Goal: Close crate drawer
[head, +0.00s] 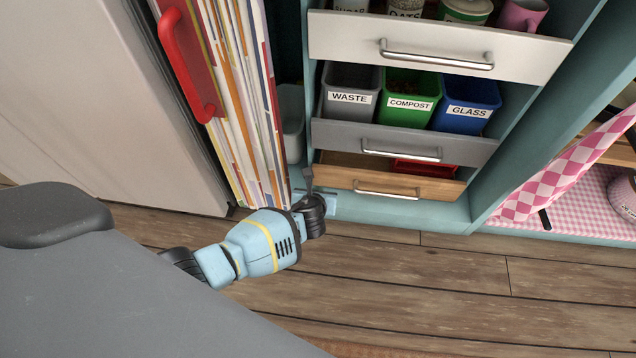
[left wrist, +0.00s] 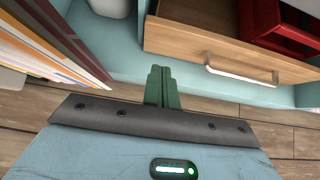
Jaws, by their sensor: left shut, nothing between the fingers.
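The wooden crate drawer (head: 338,176) is the lowest drawer of the teal cabinet and stands partly open, with a pale bar handle (head: 387,190) on its front. A red crate (head: 425,167) shows inside it. In the left wrist view the drawer front (left wrist: 182,42) fills the upper right, with the handle (left wrist: 240,75) at right and the red crate (left wrist: 272,32) behind. My left gripper (head: 307,178) is shut and empty at the drawer's left end; its green-looking fingers (left wrist: 161,88) point toward the cabinet. I cannot tell whether they touch the drawer. My right gripper is not in view.
Above, a grey drawer (head: 475,149) with waste, compost and glass bins and a white drawer (head: 345,36) also stand out. A checked cloth (head: 560,180) hangs right. Wooden floor (head: 430,275) is clear in front.

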